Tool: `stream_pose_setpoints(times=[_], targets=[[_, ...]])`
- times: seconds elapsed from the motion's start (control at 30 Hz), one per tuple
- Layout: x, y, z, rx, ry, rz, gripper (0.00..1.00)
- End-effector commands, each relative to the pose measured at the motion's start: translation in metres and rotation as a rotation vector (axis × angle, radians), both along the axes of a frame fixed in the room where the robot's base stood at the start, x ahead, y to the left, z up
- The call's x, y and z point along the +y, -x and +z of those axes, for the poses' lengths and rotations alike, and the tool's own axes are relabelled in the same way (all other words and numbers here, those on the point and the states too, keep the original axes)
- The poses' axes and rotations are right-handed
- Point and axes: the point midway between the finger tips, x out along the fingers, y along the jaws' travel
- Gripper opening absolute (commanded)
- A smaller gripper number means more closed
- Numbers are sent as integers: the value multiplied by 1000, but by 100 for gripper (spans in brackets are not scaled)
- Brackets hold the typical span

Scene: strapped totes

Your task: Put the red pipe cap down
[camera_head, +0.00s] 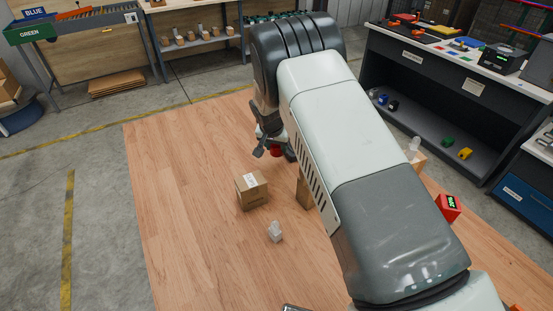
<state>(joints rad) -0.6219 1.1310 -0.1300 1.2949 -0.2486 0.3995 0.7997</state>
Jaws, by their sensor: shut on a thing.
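The red pipe cap (277,151) is a small red piece at the fingertips of my gripper (274,149). My gripper is shut on it and holds it over the wooden table (180,200), behind a small cardboard box. Part of the cap and of the fingers is hidden by the gripper and my arm. I cannot tell how high above the table the cap is.
A cardboard box (252,190) with a white label stands in front of my gripper. Another brown box (305,192) is partly hidden by my arm. A small whitish object (275,232) stands nearer. A red device (448,206) with a green display is at right. The table's left side is clear.

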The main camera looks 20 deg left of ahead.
Motion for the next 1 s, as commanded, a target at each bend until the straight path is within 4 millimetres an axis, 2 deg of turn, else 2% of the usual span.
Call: stream_pose_setpoints(times=[0.03,0.27,0.43,0.8,0.83,1.0], targets=[[0,0,-7,1,1,1,17],[0,0,-26,1,0,0,17],[0,0,-50,1,1,1,17],[0,0,-55,0,0,0,17],[0,0,-55,0,0,0,47],[0,0,-55,0,0,0,71]])
